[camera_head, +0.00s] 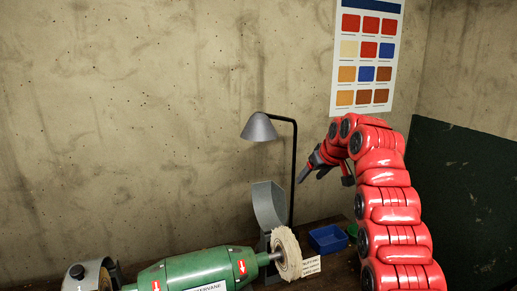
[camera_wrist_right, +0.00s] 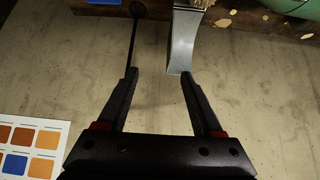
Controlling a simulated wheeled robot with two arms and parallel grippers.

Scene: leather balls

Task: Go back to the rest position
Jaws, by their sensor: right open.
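My right arm is red and reaches up from the lower right in the head view. My right gripper (camera_head: 323,172) is raised above the bench, to the right of the lamp. In the right wrist view the gripper (camera_wrist_right: 158,76) has its two dark fingers spread wide apart, with nothing between them but the wall behind. My left gripper does not show in either view. No leather ball can be made out.
A green polishing machine (camera_head: 204,270) with a pale buffing wheel (camera_head: 287,254) stands on the bench. A grey lamp (camera_head: 259,127), a blue tray (camera_head: 328,239) and a small card are nearby. A colour chart (camera_head: 368,55) hangs on the wall.

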